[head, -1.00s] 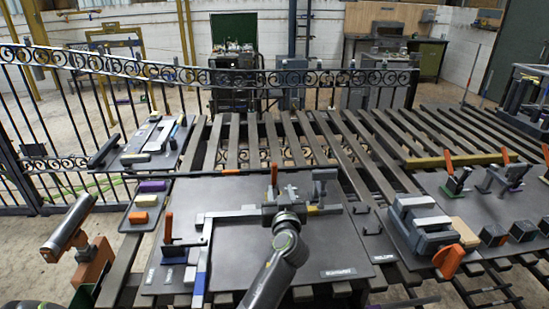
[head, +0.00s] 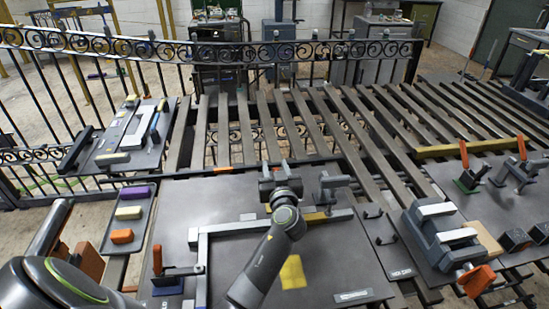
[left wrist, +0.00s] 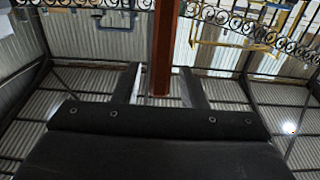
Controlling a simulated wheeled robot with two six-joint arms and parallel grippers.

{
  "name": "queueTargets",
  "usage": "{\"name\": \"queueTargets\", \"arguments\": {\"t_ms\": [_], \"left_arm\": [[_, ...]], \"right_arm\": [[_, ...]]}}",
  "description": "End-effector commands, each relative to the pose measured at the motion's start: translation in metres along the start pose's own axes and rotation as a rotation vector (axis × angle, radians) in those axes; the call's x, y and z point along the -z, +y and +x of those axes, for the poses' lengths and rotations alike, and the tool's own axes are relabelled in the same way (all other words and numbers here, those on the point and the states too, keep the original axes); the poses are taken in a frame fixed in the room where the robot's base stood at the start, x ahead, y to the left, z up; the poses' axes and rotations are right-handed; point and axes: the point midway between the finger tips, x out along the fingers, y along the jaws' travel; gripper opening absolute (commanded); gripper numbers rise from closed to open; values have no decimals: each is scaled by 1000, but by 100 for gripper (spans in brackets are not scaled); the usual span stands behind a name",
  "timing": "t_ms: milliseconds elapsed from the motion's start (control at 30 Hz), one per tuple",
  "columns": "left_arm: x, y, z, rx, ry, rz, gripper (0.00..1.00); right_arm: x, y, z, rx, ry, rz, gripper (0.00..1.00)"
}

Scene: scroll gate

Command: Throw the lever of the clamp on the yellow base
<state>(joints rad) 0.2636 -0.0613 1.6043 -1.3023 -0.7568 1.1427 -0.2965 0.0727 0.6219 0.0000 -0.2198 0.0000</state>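A yellow patch (head: 292,272) shows beside my forearm, and a smaller yellow piece (head: 314,216) near the grey bar; I cannot tell which is the base. My right gripper is not in view.
Another clamp with an orange lever (head: 157,261) stands on a blue base (head: 168,286) at the left. A grey post (head: 328,187) stands right of my gripper. A grey vise (head: 440,235) is at the right. Behind is a slatted frame (head: 240,130) and scroll fence.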

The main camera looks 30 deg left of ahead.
Motion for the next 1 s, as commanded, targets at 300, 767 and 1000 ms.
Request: {"name": "queueTargets", "arguments": {"t_ms": [300,767,1000], "left_arm": [[0,0,-1,1,0,1,38],[0,0,0,1,0,1,0],[0,1,2,1,-6,0,0]], "right_arm": [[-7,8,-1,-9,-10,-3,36],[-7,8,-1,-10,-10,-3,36],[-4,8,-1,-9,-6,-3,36]]}}
